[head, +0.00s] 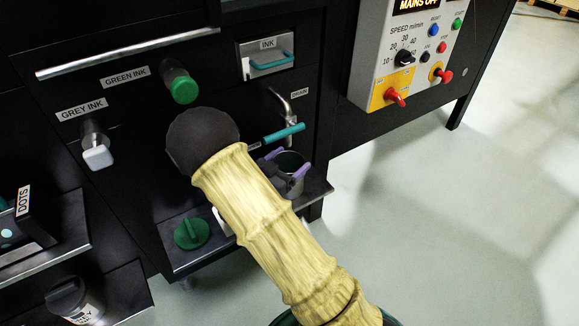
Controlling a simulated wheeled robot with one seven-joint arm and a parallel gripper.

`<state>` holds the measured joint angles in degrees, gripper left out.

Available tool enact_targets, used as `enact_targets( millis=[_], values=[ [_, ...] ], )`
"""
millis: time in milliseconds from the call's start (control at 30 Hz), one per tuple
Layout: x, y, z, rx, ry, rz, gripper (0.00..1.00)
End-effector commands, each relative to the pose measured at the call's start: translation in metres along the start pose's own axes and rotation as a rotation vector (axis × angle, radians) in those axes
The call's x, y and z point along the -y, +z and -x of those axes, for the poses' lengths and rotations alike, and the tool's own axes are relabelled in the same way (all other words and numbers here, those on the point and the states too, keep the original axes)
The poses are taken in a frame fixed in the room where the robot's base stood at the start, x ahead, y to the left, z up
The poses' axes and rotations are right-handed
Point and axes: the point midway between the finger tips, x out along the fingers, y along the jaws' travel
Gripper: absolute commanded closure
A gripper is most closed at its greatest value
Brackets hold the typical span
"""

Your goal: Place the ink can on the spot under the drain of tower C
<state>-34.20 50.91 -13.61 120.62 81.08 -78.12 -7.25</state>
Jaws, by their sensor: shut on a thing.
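The ink can (297,186) is a small grey can with an open, dark top, in the head view right of my forearm. My gripper (287,163) has purple-tipped fingers and is shut on the can, one finger at each side. The can is upright, below the drain tap (284,133) with its teal lever and metal spout, and over the right part of the black shelf (317,188). I cannot tell whether its base touches the shelf. My arm hides the can's left side, much of the shelf and any marked spot. No tower letter is readable.
A green knob-like cap (191,233) and a partly hidden white thing sit on the shelf's left. Green ink (180,84) and grey ink (95,150) fittings project from the panel. A control box (405,55) hangs at upper right. The floor to the right is clear.

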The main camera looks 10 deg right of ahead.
Motion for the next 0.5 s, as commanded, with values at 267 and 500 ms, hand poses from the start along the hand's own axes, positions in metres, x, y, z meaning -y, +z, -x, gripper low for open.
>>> enact_targets(
  millis=[267, 500],
  values=[
    [-0.0006, -0.0007, -0.0011, 0.0, 0.002, 0.0, 0.65],
    [-0.0009, 0.0017, -0.0013, 0.001, 0.003, 0.0, 0.01]
  ],
)
